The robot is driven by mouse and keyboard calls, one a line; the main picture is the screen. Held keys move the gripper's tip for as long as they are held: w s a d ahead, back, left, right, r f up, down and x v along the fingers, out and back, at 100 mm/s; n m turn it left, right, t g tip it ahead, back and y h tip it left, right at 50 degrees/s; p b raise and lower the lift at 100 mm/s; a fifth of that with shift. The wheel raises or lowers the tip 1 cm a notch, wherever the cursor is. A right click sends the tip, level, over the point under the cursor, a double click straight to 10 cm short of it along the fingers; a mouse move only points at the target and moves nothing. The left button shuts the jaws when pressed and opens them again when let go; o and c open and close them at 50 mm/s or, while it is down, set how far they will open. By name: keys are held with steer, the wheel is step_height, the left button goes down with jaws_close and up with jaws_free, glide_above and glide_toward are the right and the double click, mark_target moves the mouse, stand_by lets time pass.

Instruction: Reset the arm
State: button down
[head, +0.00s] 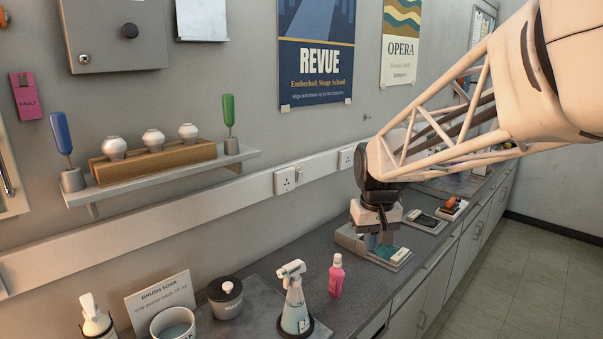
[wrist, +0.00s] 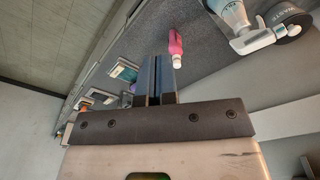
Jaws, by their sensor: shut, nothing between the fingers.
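My gripper (head: 378,239) is at the end of my arm, which reaches in from the right in the head view. It points down over the grey counter (head: 262,262), above a small tray with a green-and-white item (head: 391,254). In the wrist view my gripper's two dark fingers (wrist: 157,72) are close together with nothing visible between them. Whether the fingertips touch the tray cannot be told.
A pink bottle (head: 336,276) and a spray bottle (head: 295,305) stand left of my gripper. A lidded dark pot (head: 225,297) and a white mug (head: 173,323) are further left. A wall shelf (head: 160,178) holds several white bulbs in a wooden block (head: 152,163).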

steer(key=s+d+f+m, duration=0.1)
steer(key=s, duration=1.2)
steer(key=s+d+f+t, duration=0.1)
steer(key=s+d, duration=0.1)
steer(key=s, duration=1.1)
steer(key=shift+s+f+m, duration=0.4)
